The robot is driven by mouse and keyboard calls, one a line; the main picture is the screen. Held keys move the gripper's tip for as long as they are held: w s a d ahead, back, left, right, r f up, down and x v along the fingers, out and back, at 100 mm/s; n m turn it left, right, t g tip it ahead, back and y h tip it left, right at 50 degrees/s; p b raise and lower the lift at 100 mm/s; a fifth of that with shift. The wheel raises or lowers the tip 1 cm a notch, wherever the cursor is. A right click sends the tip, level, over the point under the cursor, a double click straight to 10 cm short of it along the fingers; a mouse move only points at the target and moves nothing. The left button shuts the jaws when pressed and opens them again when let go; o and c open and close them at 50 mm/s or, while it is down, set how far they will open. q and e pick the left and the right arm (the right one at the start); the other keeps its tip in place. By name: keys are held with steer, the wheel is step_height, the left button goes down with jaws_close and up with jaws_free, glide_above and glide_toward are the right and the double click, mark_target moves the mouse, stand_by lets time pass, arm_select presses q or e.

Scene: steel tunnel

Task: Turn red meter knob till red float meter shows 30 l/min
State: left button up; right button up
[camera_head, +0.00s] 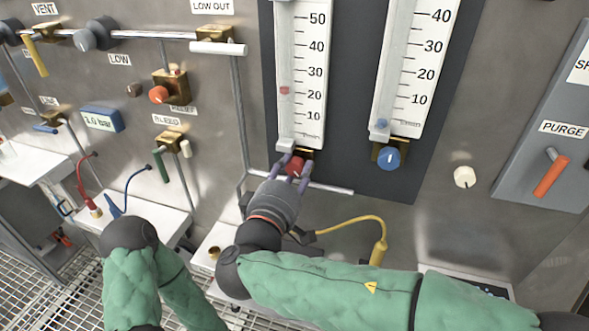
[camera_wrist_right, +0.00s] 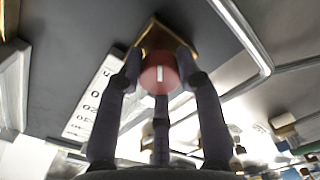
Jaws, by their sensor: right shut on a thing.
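The red float meter is a white upright scale (camera_head: 312,60) with a clear tube at its left. Its red float (camera_head: 284,90) sits a little above the 20 mark, below 30. The red meter knob (camera_head: 295,167) is at the foot of this scale on a brass block. My right gripper (camera_head: 294,169) is shut on the red knob, its fingers around the knob's sides. In the right wrist view the red knob (camera_wrist_right: 160,76) shows a white line on its face, between the fingers. My left gripper is out of view; only a bent green arm shows at lower left.
To the right is a second scale (camera_head: 418,62) with a blue float (camera_head: 381,124) near its bottom and a blue knob (camera_head: 388,158). A white knob (camera_head: 465,177) and an orange purge lever (camera_head: 551,176) are farther right. A yellow cable (camera_head: 350,221) hangs below my right gripper.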

steer(key=shift+a+f, duration=0.1)
steer(key=shift+a, duration=0.05)
steer(key=o, duration=1.1)
steer(key=shift+a, duration=0.1)
steer(key=shift+o, duration=0.2)
steer(key=v, duration=0.8)
